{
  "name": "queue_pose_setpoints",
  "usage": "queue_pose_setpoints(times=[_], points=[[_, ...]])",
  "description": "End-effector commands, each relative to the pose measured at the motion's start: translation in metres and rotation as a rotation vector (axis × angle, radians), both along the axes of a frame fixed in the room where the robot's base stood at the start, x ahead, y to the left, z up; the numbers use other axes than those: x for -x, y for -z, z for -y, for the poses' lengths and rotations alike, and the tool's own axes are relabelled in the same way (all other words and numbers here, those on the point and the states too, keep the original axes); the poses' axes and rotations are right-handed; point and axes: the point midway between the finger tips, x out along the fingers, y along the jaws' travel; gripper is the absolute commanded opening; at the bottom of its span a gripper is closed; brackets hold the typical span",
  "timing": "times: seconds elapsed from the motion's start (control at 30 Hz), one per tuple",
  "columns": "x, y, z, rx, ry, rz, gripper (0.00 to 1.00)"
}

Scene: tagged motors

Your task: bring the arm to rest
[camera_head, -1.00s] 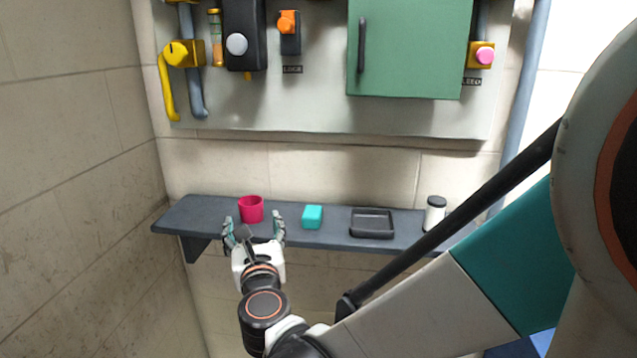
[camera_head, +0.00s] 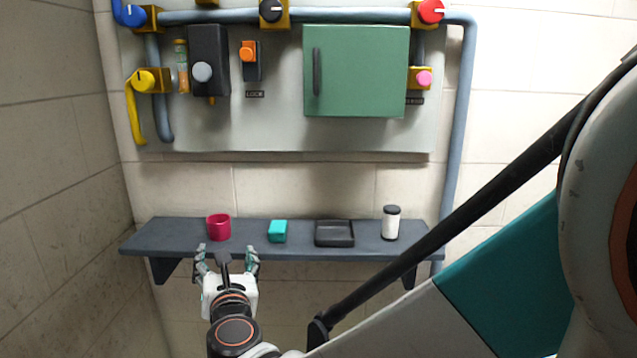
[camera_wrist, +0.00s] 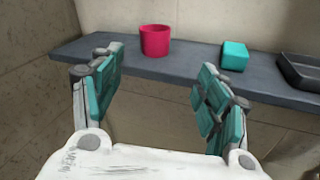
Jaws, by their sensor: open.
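My gripper (camera_head: 227,262) is open and empty in front of the shelf's front edge, in the head view. Its two fingers stand wide apart in the wrist view (camera_wrist: 160,92), with nothing between them but the shelf edge and wall behind. A red cup (camera_head: 218,227) stands upright on the shelf just beyond the gripper, apart from the fingers. It also shows in the wrist view (camera_wrist: 155,41), beyond the gap between the fingertips.
The dark shelf (camera_head: 180,238) also bears a teal block (camera_head: 277,231), a black tray (camera_head: 334,233) and a white jar with a dark lid (camera_head: 391,223). Above hangs a panel with a green cabinet (camera_head: 356,70), valves and pipes. A wall (camera_head: 55,180) stands at the left.

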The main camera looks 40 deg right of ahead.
Motion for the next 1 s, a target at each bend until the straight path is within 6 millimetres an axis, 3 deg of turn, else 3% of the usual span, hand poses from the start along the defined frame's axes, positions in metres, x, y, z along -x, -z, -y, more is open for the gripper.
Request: queue_pose_setpoints(times=[0.37,0.6,0.8,1.0], points=[[0.034,0.019,0.041,-0.573,0.182,0.015,0.69],[0.09,0.055,0.065,-1.278,0.483,0.065,0.69],[0.151,0.087,0.052,-1.895,0.841,0.134,0.69],[0.196,0.103,0.023,-2.311,1.169,0.193,0.69]])
